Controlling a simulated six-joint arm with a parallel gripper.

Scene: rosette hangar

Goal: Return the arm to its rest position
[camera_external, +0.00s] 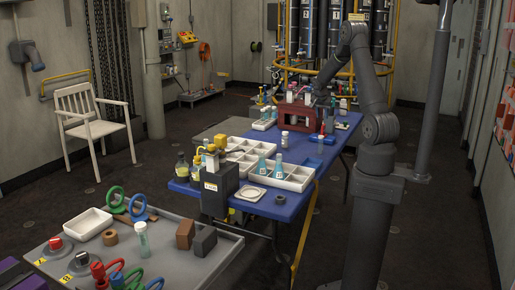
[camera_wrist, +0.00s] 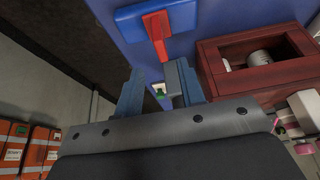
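My gripper (camera_wrist: 157,88) shows from behind in the wrist view, its two grey-blue fingers apart with a gap between them. A small pale and green thing shows through the gap; I cannot tell what it is, and nothing appears clamped. In the external view my gripper (camera_external: 321,100) hangs over the far part of the blue table (camera_external: 265,210), near the dark red wooden rack (camera_external: 293,118). My arm rises from its column, bends at the top and reaches down left. The exact fingertip height above the table is hard to tell.
In the wrist view a red piece on a blue block (camera_wrist: 157,28) lies ahead of the fingers, and the red rack (camera_wrist: 262,72) is close on the right. White trays (camera_external: 283,174), bottles and flasks stand along the table. A grey pole (camera_external: 435,90) stands right of my arm.

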